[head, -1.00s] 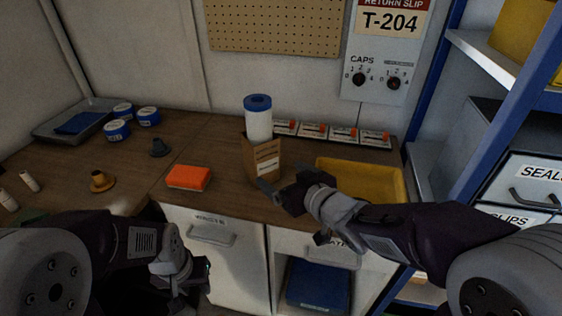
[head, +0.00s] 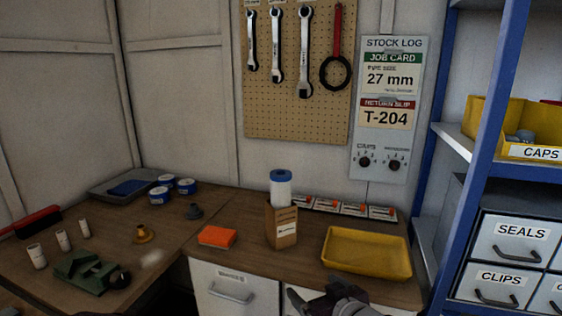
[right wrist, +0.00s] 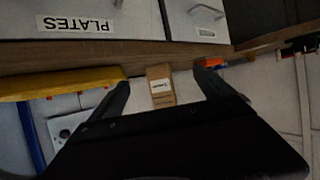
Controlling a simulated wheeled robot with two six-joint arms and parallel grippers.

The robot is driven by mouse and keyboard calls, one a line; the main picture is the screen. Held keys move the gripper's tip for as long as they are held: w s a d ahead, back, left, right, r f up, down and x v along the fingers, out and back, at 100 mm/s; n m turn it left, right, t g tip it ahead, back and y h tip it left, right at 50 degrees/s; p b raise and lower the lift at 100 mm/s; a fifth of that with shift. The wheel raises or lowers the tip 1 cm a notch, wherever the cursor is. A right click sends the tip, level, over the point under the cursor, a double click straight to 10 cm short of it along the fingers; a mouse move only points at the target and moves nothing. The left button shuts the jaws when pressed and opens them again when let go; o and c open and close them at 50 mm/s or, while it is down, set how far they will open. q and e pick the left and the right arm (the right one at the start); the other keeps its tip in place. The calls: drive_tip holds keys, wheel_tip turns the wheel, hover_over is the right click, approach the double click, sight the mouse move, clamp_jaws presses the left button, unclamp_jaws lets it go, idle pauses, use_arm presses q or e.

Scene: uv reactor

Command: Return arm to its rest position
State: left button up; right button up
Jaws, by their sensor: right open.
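My right gripper (head: 322,299) shows at the bottom of the head view, in front of the drawers below the counter's front edge. In the right wrist view its two fingers (right wrist: 160,85) are spread apart with nothing held between them. A brown carton (head: 282,226) with a blue-capped white cylinder (head: 281,188) in it stands upright on the counter; the carton also shows beyond the fingers in the right wrist view (right wrist: 161,87). My left gripper is outside the head view.
A yellow tray (head: 368,250) and an orange block (head: 217,237) sit on the counter. A green vise-like fixture (head: 86,272) stands at left. The blue shelf frame (head: 485,150) rises at right beside labelled drawers (head: 512,240). Wrenches (head: 304,50) hang on the pegboard.

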drive_tip(key=s+d+f+m+g+h, duration=0.2)
drive_tip(key=s+d+f+g, duration=0.3)
drive_tip(key=s+f, duration=0.25)
drive_tip(key=s+d+f+m+g+h, duration=0.2)
drive_tip(key=s+d+f+g+h, duration=0.1)
drive_tip(key=s+d+f+g, duration=0.4)
use_arm(q)
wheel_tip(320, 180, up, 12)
drive_tip(key=p, duration=1.2)
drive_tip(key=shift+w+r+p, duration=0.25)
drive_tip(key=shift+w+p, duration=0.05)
drive_tip(key=shift+p, duration=0.05)
use_arm(e)
wheel_tip(320, 180, up, 11)
drive_tip(key=s+a+t, duration=0.1)
drive_tip(key=a, duration=0.1)
drive_tip(key=shift+s+f+m+y, duration=0.15)
drive_tip(key=shift+s+m+y, duration=0.1)
drive_tip(key=shift+m+y, duration=0.05)
drive_tip(key=shift+a, duration=0.1)
